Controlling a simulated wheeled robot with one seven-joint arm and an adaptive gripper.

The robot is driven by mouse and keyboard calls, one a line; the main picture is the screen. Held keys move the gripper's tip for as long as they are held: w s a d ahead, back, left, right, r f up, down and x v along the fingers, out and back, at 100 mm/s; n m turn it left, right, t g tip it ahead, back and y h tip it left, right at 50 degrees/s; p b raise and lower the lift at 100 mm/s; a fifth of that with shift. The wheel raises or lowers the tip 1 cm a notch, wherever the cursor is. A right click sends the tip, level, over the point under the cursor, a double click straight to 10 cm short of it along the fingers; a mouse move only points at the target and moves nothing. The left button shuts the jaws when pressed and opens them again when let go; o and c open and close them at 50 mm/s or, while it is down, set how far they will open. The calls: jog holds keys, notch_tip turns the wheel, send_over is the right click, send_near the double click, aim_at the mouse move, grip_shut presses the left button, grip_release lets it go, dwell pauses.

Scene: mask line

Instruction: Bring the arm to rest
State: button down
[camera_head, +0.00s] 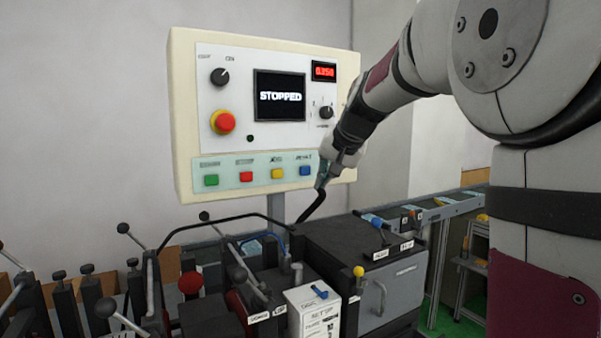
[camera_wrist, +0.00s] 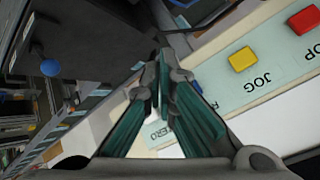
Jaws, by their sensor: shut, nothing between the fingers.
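My gripper (camera_head: 322,180) is at the end of my arm, in front of the lower right part of the control panel (camera_head: 182,120). In the wrist view my gripper (camera_wrist: 162,62) is shut, its two fingers with green pads meeting at the tips, with nothing between them. The fingers point along the panel's button row and partly cover the blue button (camera_wrist: 196,87). The blue button also shows in the head view (camera_head: 305,170), just left of the gripper. Whether the fingertips touch the panel cannot be told.
The panel has a screen (camera_head: 280,97) reading STOPPED, a red emergency knob (camera_head: 223,122), and green, red and yellow (camera_head: 277,173) buttons. Below stands a dark machine (camera_head: 345,250) with several levers, a white box (camera_head: 314,312) and a yellow-knobbed lever (camera_head: 358,271). A conveyor (camera_head: 450,209) runs behind at right.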

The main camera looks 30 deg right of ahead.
jog(key=s+a+f+n+g+y, duration=0.1)
jog(key=s+a+f+n, duration=0.25)
jog(key=s+a, duration=0.65)
jog(key=s+a+f+n+g+y, duration=0.1)
jog(key=s+a+f+n, duration=0.25)
jog(key=s+a, duration=0.6)
jog(key=s+f, duration=0.3)
jog(key=s, duration=0.2)
jog(key=s+f+n+g+h, duration=0.1)
jog(key=s+f, duration=0.2)
jog(key=s, duration=0.3)
jog(key=shift+a+f+n, duration=0.3)
jog(key=shift+a, duration=0.05)
